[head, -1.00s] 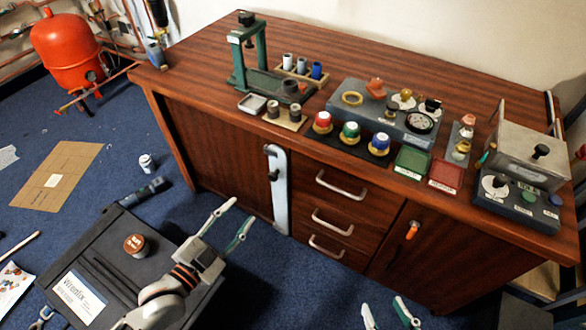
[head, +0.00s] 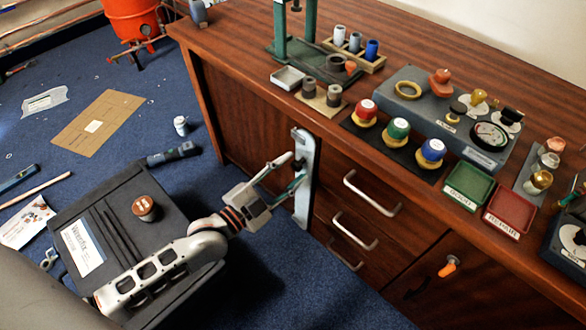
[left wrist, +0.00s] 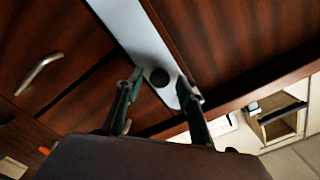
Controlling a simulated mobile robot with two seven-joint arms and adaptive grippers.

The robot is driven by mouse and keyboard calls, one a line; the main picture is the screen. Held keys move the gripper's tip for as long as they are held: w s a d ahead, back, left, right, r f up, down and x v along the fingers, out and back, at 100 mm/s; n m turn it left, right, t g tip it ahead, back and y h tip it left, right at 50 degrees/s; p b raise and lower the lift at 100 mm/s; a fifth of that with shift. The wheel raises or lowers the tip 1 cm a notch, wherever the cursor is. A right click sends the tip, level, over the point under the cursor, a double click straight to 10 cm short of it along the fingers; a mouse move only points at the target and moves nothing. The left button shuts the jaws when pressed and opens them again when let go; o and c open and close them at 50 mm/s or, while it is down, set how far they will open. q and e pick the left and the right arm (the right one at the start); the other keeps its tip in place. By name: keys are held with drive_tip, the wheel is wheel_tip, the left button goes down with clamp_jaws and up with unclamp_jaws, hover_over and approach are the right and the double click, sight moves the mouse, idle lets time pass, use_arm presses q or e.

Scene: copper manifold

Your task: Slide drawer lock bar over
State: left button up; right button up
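The drawer lock bar (head: 306,190) is a pale upright metal strip on the cabinet front, just left of the drawers. It also shows in the left wrist view (left wrist: 130,25), with a dark round knob (left wrist: 160,77) on it. My left gripper (head: 294,168) is at the upper part of the bar with its fingers spread. In the left wrist view my left gripper (left wrist: 161,84) has a fingertip on each side of the knob, with visible gaps. Whether the fingers touch the bar cannot be told. My right gripper is not in view.
Drawers with metal handles (head: 371,194) are right of the bar. An orange key-like piece (head: 448,268) sits on the right door. The cabinet top (head: 235,40) holds several fixtures.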

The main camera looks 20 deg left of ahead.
use_arm(q)
drive_tip(key=shift+w+d, duration=0.15)
drive_tip(key=shift+w, duration=0.15)
